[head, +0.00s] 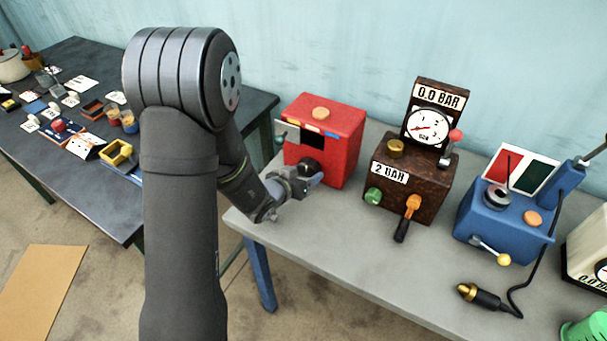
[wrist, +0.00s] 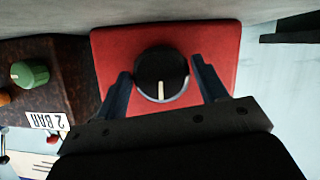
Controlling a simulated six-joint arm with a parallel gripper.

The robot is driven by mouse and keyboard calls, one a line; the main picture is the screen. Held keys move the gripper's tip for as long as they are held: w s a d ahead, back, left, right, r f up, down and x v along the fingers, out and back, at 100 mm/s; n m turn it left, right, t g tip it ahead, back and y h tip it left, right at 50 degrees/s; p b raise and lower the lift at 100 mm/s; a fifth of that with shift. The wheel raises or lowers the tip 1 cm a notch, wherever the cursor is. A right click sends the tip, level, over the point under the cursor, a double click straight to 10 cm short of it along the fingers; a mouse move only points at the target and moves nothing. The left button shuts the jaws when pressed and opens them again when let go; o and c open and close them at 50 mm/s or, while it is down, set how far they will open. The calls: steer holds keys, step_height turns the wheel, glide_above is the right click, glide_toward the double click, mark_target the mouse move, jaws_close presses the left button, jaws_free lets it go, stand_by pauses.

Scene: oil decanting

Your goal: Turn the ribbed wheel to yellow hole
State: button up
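A black round wheel with a pale pointer line sits on the front of a red box (head: 325,140). In the wrist view the wheel (wrist: 161,68) shows against the red face (wrist: 222,50), its line pointing toward my gripper. My gripper (wrist: 163,82) is open, one blue finger on each side of the wheel, with a gap visible on both sides. In the head view my gripper (head: 308,180) is at the box's lower front and partly covers the wheel. Small coloured patches show higher on the box front; I cannot make out a yellow hole for certain.
A brown box (head: 410,180) with a gauge stands right of the red box, its green knob (wrist: 30,74) near my gripper in the wrist view. A blue device (head: 505,215) and a black plug (head: 485,298) are further right. The grey table front (head: 340,240) is clear.

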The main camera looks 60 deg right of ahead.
steer(key=c, duration=0.5)
steer(key=shift+m, duration=0.3)
steer(key=shift+s+m+t, duration=0.15)
steer(key=shift+m+t, duration=0.95)
steer(key=shift+m, duration=0.1)
steer(key=shift+m+t, duration=0.8)
steer(key=shift+m, duration=0.4)
steer(key=m+t+h, duration=0.1)
steer(key=m+t, duration=0.1)
steer(key=m, duration=0.2)
steer(key=shift+f, duration=0.15)
steer(key=shift+m+t+h, duration=0.6)
steer(key=shift+m+t, duration=0.3)
steer(key=shift+m, duration=0.8)
steer(key=shift+s, duration=0.1)
